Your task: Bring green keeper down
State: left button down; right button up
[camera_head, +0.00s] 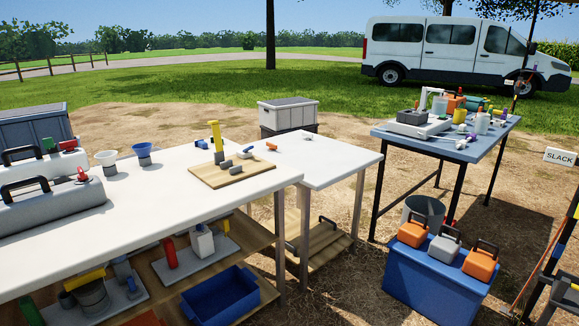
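No part is plainly a green keeper, and I cannot tell which green thing it is. A small green piece (49,145) stands by the handle of the rear grey case at the left. A green cylinder (472,103) lies among gear on the blue-grey table. A green upright piece (31,311) shows on the lower shelf at the bottom left. At the right edge, a dark frame (545,284) with coloured parts is cut off by the picture edge. A white sign reading SLACK (560,157) hangs near it. Neither of my grippers is in view.
A long white table (200,205) fills the left, with a wooden block board (240,178) on it. A blue chest (420,285) carries orange and grey cases at the lower right. A blue bin (220,297) sits on the shelf. Bare ground lies between tables.

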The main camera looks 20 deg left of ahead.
aim_at(48, 142)
jog(key=i+l+u, duration=0.1)
jog(key=l+u, duration=0.2)
jog(key=i+l+u, duration=0.1)
jog(key=l+u, duration=0.5)
jog(key=i+l, duration=0.05)
jog(key=l, duration=0.05)
